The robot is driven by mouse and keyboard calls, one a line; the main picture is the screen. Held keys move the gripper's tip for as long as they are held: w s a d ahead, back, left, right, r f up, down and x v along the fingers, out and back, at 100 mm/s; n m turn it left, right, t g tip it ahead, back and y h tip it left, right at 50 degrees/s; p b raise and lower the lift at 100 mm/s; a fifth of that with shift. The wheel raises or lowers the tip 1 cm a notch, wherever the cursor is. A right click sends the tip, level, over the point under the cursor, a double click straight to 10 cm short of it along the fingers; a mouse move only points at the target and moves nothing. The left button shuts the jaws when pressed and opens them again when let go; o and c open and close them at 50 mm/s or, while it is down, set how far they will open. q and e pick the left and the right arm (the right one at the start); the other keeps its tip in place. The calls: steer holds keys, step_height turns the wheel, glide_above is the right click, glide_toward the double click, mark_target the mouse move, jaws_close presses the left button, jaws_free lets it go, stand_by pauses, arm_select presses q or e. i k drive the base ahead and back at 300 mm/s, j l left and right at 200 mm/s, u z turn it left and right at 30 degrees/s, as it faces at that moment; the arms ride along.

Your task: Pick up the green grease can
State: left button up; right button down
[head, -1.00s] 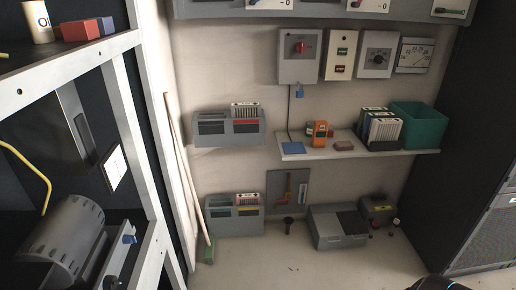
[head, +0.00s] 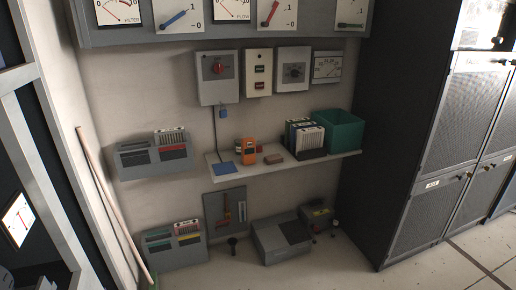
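I cannot make out a green grease can for certain in the head view. A small red and green item (head: 240,146) sits on the wall shelf, partly hidden behind an orange handheld device (head: 249,151); it is too small to identify. A green open bin (head: 338,131) stands at the shelf's right end, and its inside is hidden. Neither of my grippers is in view.
The shelf (head: 215,160) also holds binders (head: 306,138), a brown block (head: 274,160) and a blue pad (head: 223,169). A grey case (head: 280,240) stands on the floor below. A broom handle (head: 105,190) leans at left. Dark cabinets (head: 440,140) stand at right, with clear floor before them.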

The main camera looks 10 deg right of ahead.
mark_target(237, 143)
steer(key=z, duration=0.15)
steer(key=i+j, duration=0.15)
steer(key=i, duration=0.4)
steer(key=i+j+z, duration=0.1)
steer(key=i, duration=0.4)
